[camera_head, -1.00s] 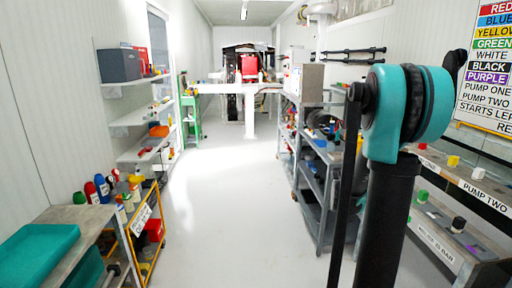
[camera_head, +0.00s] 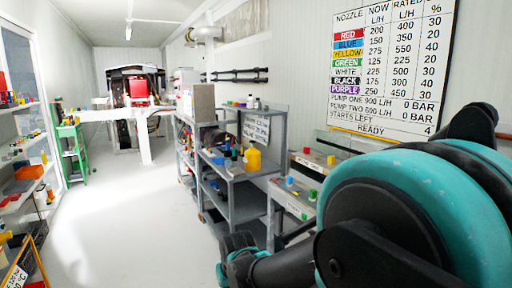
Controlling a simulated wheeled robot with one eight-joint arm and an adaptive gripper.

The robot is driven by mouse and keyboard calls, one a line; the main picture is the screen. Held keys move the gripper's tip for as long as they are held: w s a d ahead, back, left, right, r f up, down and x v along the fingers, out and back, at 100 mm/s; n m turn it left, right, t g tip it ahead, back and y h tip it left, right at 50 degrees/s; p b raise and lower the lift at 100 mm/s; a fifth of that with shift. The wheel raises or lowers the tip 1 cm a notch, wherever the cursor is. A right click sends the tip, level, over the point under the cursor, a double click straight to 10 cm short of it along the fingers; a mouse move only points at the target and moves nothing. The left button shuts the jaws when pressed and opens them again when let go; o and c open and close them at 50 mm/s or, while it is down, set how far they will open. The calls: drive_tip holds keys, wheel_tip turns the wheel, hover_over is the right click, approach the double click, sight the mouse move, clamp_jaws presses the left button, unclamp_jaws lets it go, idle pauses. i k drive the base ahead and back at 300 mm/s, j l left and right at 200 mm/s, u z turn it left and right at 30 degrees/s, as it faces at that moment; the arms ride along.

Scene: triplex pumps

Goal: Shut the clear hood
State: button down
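A pale see-through panel (camera_head: 342,143) stands at the back of the right-hand bench, below the board. It may be part of the clear hood, but my arm covers much of that area, so I cannot tell whether a hood is raised or lowered. My arm's large teal and black joint fills the lower right. A black link of mine runs left from it to a smaller teal and black joint at the bottom centre, in front of the bench. I cannot make out my gripper's fingers.
Grey shelving (camera_head: 232,180) with a yellow jug (camera_head: 252,159) stands left of the bench (camera_head: 292,200). Coloured blocks sit on the bench. A lettered board (camera_head: 392,65) hangs above. White floor (camera_head: 125,215) is open to the left. A green stand (camera_head: 70,150) stands by the left wall.

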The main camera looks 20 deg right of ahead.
sight(343, 148)
drive_tip(key=z, duration=1.65)
